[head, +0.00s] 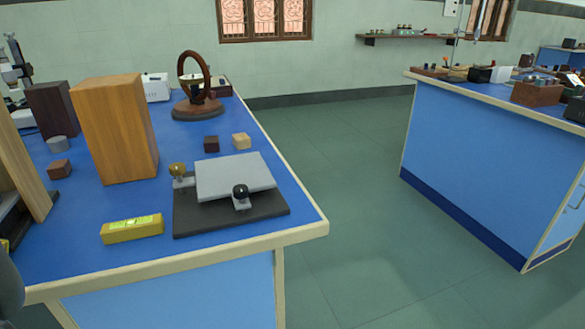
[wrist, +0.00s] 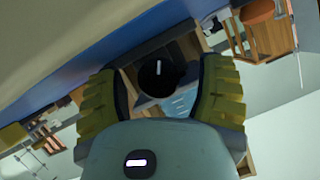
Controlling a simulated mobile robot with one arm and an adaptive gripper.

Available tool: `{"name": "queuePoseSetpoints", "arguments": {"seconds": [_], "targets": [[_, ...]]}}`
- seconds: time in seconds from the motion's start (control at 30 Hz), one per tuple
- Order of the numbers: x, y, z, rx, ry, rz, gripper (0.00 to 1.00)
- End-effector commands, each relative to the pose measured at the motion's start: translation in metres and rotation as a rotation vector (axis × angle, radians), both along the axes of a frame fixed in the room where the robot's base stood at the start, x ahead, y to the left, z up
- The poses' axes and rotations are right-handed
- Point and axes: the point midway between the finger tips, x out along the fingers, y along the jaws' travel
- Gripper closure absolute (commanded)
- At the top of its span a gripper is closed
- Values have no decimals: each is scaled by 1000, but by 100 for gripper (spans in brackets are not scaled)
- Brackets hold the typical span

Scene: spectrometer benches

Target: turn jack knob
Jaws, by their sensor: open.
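The jack on the near blue bench in the head view has a dark base plate (head: 185,222) and a tilted grey top plate (head: 232,176). A brass knob (head: 178,170) stands at its back left corner, and a black knob (head: 240,191) is at its front. My gripper (wrist: 165,88) is open in the wrist view, with yellow ribbed fingers to left and right. A dark round knob-like piece (wrist: 160,78) with a white mark shows between the fingers. I cannot tell whether it is a jack knob or whether the fingers touch it. The gripper is not seen in the head view.
A yellow box (head: 132,229) lies left of the jack. A tall wooden block (head: 115,130) stands behind it. Small blocks (head: 241,141) and a wooden ring stand (head: 194,108) are farther back. Green floor (head: 350,190) is clear between the benches.

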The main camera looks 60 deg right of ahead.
Motion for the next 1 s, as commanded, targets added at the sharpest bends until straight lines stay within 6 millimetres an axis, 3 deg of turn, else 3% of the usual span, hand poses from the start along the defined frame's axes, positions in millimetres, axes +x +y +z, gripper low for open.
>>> {"name": "queuePoseSetpoints", "arguments": {"seconds": [0.27, 0.9, 1.0], "targets": [[0, -2, 0, 1, 0, -5, 29], [0, -1, 0, 2, 0, -2, 95], [0, -1, 0, 1, 0, -1, 100]]}}
